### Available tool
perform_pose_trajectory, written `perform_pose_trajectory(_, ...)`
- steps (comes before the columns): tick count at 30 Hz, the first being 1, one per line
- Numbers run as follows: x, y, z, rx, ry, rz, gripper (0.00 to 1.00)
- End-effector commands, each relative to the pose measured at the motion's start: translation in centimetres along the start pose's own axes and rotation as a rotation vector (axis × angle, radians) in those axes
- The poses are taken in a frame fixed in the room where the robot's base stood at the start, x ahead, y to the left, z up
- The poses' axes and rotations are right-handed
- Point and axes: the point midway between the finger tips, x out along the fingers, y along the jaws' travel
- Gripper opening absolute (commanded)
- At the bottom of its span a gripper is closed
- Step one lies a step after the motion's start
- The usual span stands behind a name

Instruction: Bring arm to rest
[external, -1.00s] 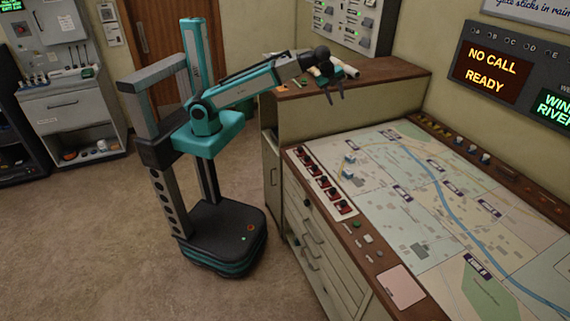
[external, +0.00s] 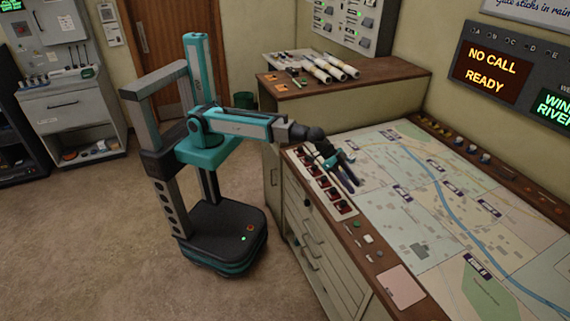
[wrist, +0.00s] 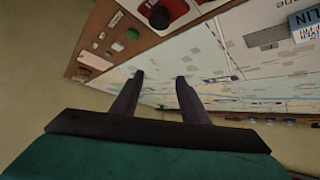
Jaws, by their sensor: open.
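My arm reaches out to the right from its column in the external view. My gripper (external: 351,176) hangs over the left edge of the map console, above the row of red-and-black switches. In the wrist view the two dark fingers of my gripper (wrist: 158,80) are spread apart with nothing between them. The map console (external: 440,205) lies beneath and beyond the fingers. Whether the fingertips touch the map surface cannot be told.
A switch strip (external: 343,207) runs along the console's left edge. Several white cylinders (external: 338,65) lie on the wooden cabinet top (external: 385,75) behind. A lit board (external: 491,70) hangs on the right wall. The floor (external: 110,240) left of my base is clear.

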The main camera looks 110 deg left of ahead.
Motion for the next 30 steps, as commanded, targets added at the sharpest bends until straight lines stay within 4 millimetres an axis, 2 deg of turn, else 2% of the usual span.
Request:
perform_pose_trajectory(1,1.3,2.1,1.0,-0.056,0.016,0.031,0.41)
perform_pose_trajectory(9,5.3,11.8,4.2,-0.405,0.087,0.189,0.41)
perform_pose_trajectory(15,6.8,17.1,6.3,-0.625,0.103,0.287,0.41)
perform_pose_trajectory(22,8.1,20.9,9.0,-0.805,0.09,0.357,0.41)
perform_pose_trajectory(25,8.7,21.3,10.4,-0.838,0.071,0.358,0.41)
perform_pose_trajectory(30,10.0,20.2,13.6,-0.829,0.021,0.316,0.41)
